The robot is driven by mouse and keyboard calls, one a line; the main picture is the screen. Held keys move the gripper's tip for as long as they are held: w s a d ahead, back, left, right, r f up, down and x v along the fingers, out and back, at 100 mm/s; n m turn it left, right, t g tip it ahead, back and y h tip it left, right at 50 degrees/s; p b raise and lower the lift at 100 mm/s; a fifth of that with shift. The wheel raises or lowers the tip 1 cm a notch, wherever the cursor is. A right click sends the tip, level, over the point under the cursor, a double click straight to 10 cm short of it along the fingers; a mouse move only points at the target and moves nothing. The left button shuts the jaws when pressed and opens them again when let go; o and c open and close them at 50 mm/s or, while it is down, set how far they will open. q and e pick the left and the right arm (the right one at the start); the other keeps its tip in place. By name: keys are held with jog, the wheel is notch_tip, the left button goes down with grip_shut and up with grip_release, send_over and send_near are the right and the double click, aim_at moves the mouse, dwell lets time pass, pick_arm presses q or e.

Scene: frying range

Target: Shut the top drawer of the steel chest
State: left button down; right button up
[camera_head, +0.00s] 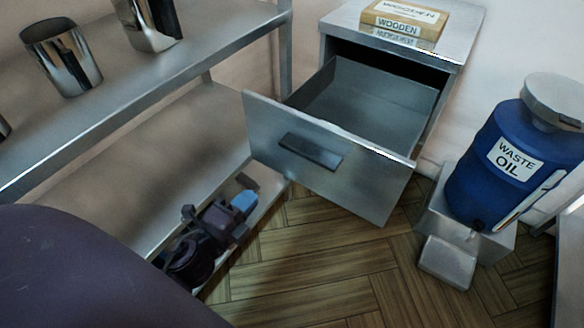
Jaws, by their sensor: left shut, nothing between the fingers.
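The steel chest (457,38) stands at the back, right of centre. Its top drawer (392,92) is pulled well out and looks empty inside. The drawer's flat front (372,176) faces me and carries a dark bar handle (311,151). My left gripper (246,192) is shut and empty, below and to the left of the drawer front in the picture. A gap shows between it and the handle, and I see no contact with the drawer. My right gripper is not in view.
A steel shelf unit (190,62) with shiny metal containers (62,58) stands at left. Boxes labelled "WOODEN" (405,20) lie on the chest. A blue waste oil drum (490,185) stands at right on a metal stand (437,212). The wooden floor (330,255) before the drawer is clear.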

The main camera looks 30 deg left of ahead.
pick_arm(q)
jog(key=shift+w+d, duration=0.2)
jog(key=shift+w, duration=6.85)
